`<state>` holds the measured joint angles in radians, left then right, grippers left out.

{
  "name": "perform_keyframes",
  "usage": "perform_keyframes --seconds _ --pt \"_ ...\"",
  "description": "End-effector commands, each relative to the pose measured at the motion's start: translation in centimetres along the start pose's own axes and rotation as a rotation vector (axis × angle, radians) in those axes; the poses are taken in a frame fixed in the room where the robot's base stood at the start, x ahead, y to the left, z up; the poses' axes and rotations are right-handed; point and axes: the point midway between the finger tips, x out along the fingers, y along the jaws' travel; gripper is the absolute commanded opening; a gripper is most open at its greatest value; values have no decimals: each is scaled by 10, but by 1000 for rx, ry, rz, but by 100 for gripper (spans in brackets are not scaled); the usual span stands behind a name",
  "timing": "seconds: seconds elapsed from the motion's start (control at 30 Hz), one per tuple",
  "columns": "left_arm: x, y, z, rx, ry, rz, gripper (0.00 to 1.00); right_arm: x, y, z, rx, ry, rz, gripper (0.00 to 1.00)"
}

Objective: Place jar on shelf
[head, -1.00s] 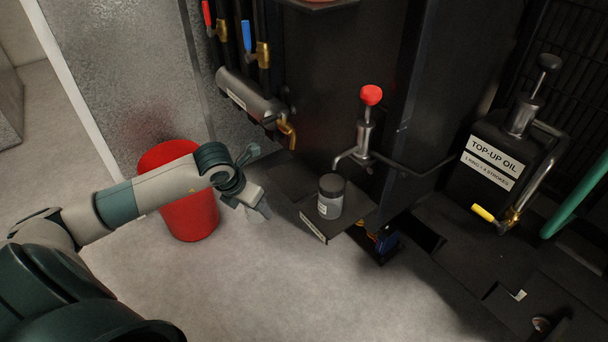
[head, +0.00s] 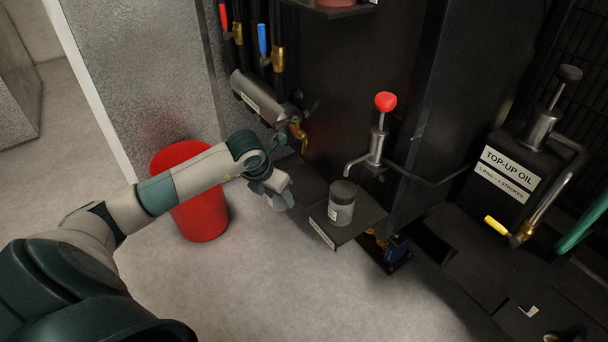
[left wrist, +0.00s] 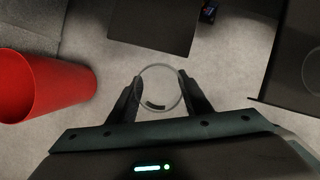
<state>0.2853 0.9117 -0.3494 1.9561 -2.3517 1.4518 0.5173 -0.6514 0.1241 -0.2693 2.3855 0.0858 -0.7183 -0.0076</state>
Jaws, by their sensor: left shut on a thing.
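My left gripper (head: 280,198) is shut on a clear jar (left wrist: 160,88), which shows as a round see-through rim with a dark mark between the two fingers in the left wrist view. In the head view the held jar is small and mostly hidden by the gripper. It is held above the floor, left of a small dark shelf (head: 359,228) with a white label on its front edge. A second jar (head: 341,208), grey with a dark lid, stands upright on that shelf. My right gripper is in neither view.
A red bin (head: 203,212) stands behind my left forearm; it also shows in the left wrist view (left wrist: 45,85). A red-knobbed pump (head: 380,130) rises behind the shelf. A brass tap (head: 298,132) is above the gripper. A black top-up oil tank (head: 520,165) is at right. Floor in front is clear.

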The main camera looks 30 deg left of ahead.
Motion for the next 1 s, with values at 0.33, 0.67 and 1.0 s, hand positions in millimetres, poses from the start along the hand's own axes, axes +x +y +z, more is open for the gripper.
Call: perform_keyframes --seconds 0.33,0.67,1.0 --pt "28 -2 67 -2 -1 -1 23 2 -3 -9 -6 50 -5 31" --pt "35 -1 83 0 1 1 23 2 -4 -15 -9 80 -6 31" --pt "38 -2 91 -2 0 -2 23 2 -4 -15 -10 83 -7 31"
